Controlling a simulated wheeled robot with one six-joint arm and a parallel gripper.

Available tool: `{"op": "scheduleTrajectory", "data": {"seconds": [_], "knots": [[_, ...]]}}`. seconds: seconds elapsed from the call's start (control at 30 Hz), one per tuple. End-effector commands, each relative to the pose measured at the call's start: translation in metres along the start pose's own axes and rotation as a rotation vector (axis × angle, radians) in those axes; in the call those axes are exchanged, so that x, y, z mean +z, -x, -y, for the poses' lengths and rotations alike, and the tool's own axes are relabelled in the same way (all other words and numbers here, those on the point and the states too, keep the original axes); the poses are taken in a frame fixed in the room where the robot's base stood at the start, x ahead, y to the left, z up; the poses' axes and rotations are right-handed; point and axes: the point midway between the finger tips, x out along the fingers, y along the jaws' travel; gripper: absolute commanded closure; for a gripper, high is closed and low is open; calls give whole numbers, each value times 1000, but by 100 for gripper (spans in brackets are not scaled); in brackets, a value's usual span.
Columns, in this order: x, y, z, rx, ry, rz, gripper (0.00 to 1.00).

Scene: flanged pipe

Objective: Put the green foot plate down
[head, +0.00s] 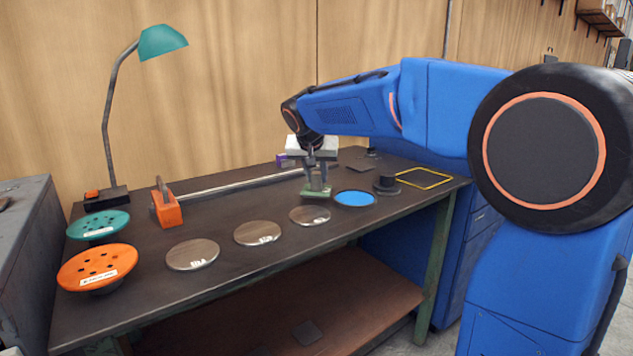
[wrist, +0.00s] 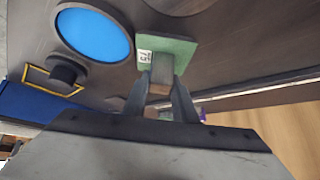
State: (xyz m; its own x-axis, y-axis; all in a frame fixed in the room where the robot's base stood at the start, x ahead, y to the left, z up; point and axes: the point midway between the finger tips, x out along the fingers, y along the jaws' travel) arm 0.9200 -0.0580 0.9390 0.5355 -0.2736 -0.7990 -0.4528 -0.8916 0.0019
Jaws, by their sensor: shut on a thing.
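The green foot plate (head: 316,193) is a small flat green square with a block-like grip on top. It also shows in the wrist view (wrist: 180,50), with a white label marked 75 on one edge. My gripper (head: 318,175) is shut on the plate's grip, pointing down over the bench; its fingers also show in the wrist view (wrist: 163,95). The plate is level and close to the bench top. I cannot tell whether it touches the bench. It is between a blue disc and a round metal disc.
The dark bench (head: 140,290) holds the blue disc (head: 355,198), several metal discs (head: 258,233), a black flanged peg (head: 386,185) and a yellow square outline (head: 424,179). An orange clamp-like tool (head: 165,205), orange plate (head: 97,267), teal plate (head: 98,225) and lamp (head: 163,42) are at left.

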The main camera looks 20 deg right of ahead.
Motion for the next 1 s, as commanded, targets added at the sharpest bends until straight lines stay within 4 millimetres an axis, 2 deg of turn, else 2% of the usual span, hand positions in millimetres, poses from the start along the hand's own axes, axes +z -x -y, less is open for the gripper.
{"op": "scheduleTrajectory", "data": {"seconds": [0.13,0.53,0.57,0.6,0.63,1.0], "knots": [[10,-13,0,0,1,-1,100],[12,-16,0,-1,0,-2,100],[12,-17,0,-1,0,-1,70],[12,-17,0,-1,0,-1,61],[12,-17,0,-1,0,-1,56],[11,-14,0,0,0,-1,56]]}}
